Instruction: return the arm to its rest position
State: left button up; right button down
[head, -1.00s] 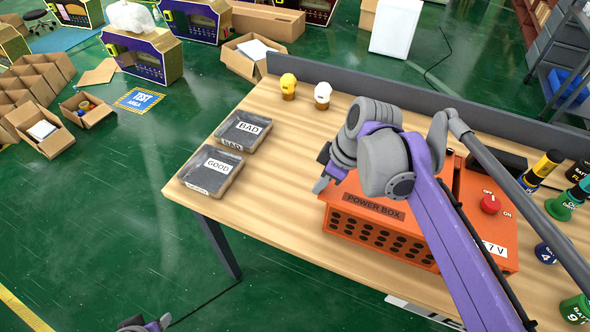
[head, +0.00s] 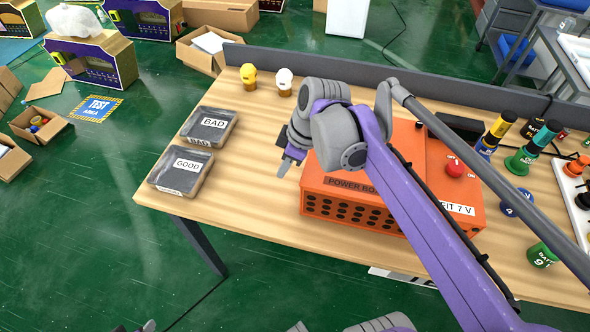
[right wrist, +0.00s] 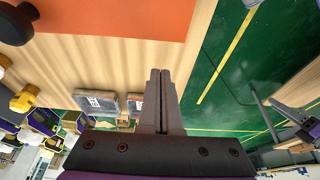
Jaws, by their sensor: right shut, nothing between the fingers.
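My right arm reaches in from the lower right over the orange power box (head: 335,208). Its gripper (head: 290,162) hangs above the wooden table (head: 250,215), left of the box and right of the GOOD and BAD trays. In the right wrist view the two fingers (right wrist: 160,80) lie together, shut and empty. The box's orange surface (right wrist: 120,14) fills the top of that view, apart from the fingers. Part of the box is hidden behind my purple arm. My left gripper cannot be made out; only small grey and purple parts of my body show at the bottom edge.
The BAD tray (head: 212,122) and GOOD tray (head: 184,165) lie at the table's left. A yellow bulb (head: 248,75) and a white bulb (head: 284,80) stand behind them. Bare tabletop lies between trays and box.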

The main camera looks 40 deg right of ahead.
jog(key=v, duration=1)
jog(key=shift+p, duration=0.3)
jog(key=s+a+f+m, duration=0.2)
jog(key=a+f, duration=0.1)
jog(key=f, duration=0.3)
jog(key=s+a+f+m+t+h, duration=0.1)
jog(key=s+a+f+m, duration=0.1)
jog(key=f, duration=0.5)
jog(key=s+a+f+m+t+h, duration=0.1)
jog(key=s+a+f+m, duration=0.1)
jog(key=a+f, duration=0.3)
jog(key=shift+s+f+m, duration=0.15)
jog(key=shift+f+m, duration=0.55)
jog(key=shift+m, duration=0.1)
